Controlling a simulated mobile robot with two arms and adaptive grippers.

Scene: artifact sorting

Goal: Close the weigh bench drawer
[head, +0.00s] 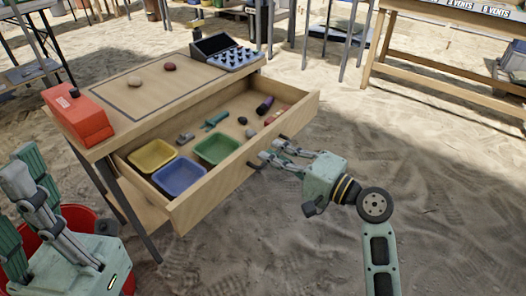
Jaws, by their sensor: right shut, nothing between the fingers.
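The weigh bench (178,82) is a wooden table with dark legs. Its drawer (222,186) is pulled well out toward the lower right, and its inside is in plain view. My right gripper (272,151) is shut and empty, with its fingertips at the middle of the drawer's front panel, by a dark handle that it partly hides. I cannot tell whether they touch it. My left gripper (25,175) is at the lower left, fingers up, away from the drawer; its finger gap is unclear.
Yellow (153,156), blue (180,176) and green (217,150) trays and several small artifacts lie in the drawer. A red-orange box (77,118), two stones and a keypad device (227,54) sit on the bench top. A red bucket (75,217) stands at lower left.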

